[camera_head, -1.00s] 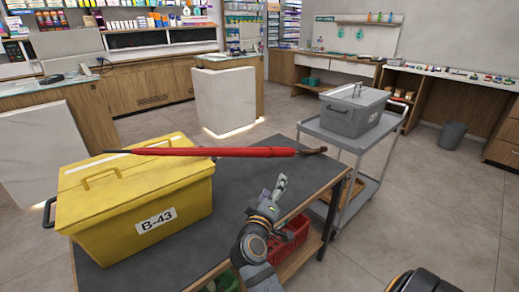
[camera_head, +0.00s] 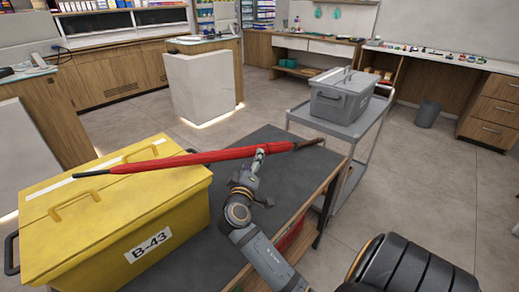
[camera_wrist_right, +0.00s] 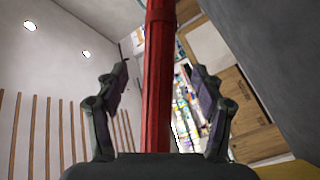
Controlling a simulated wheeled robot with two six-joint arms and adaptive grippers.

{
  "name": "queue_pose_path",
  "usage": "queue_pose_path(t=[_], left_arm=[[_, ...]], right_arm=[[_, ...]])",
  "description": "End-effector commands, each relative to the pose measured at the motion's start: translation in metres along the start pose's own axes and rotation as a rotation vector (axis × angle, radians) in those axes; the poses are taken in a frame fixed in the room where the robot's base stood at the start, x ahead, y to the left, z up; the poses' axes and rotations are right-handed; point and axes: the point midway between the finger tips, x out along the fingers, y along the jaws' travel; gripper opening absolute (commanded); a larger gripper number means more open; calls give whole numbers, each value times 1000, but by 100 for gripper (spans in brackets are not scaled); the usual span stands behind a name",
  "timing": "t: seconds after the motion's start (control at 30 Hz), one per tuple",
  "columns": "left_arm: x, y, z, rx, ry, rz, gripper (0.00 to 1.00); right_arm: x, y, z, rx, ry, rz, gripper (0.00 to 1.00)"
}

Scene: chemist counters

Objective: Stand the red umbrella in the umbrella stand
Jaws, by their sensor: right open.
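The red umbrella (camera_head: 216,156) is furled and lies across the yellow box (camera_head: 172,206) in the head view. Its dark tip points left over the lid, and its brown handle end reaches out over the dark tabletop to the right. My right gripper (camera_head: 259,154) is at the umbrella near its handle end, reaching from the front. In the right wrist view the open fingers (camera_wrist_right: 158,95) stand on either side of the red umbrella (camera_wrist_right: 158,70), with gaps on both sides. My left gripper is not in view.
The dark table (camera_head: 265,192) is mostly bare right of the yellow box. A grey cart (camera_head: 345,133) with a grey lidded box (camera_head: 342,104) stands beyond it. A dark grey bin (camera_head: 427,113) is on the floor at right. Open floor lies behind the table.

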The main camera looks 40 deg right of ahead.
Motion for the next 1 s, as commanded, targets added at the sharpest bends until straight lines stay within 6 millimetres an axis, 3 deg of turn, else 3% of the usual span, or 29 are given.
queue_pose_path(t=[0.23,0.53,0.77,1.0], left_arm=[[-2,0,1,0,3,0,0],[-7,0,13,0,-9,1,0],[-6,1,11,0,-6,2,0],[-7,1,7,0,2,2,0]], right_arm=[[10,0,2,-2,-1,1,68],[54,-1,9,-1,-1,2,68],[57,-2,10,1,-2,0,68],[57,-2,10,0,-2,0,40]])
